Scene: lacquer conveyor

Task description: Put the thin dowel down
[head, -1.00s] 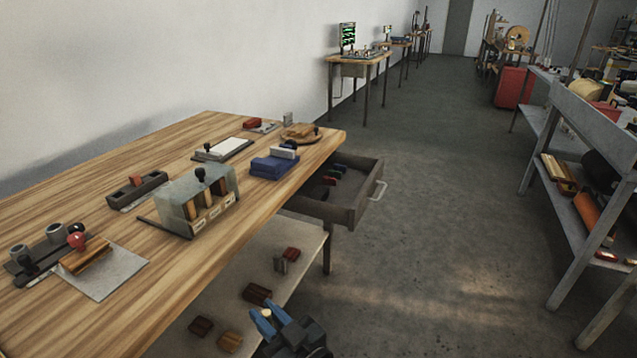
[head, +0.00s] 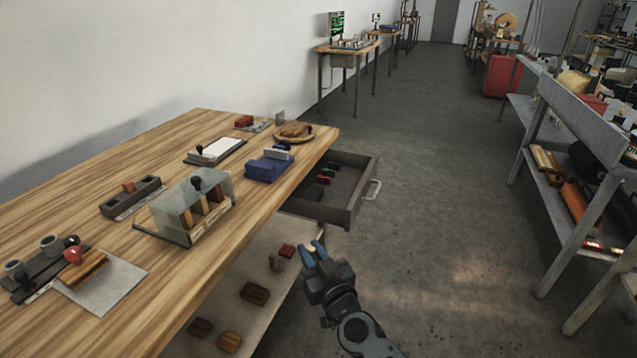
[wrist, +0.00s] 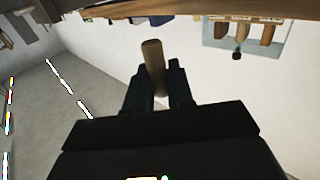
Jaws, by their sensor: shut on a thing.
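The thin dowel (wrist: 153,60) is a plain brown rod in the wrist view. It stands between the two dark fingers of my gripper (wrist: 154,85), with its far end sticking out past them. My gripper (head: 315,252) is shut on it.
The open grey drawer (head: 350,200) juts out to the right and holds small red and green pieces. A lower shelf (head: 245,325) bears several brown blocks. A clear-fronted rack (head: 185,225) and a blue case (head: 265,170) stand on the table. Floor to the right is free.

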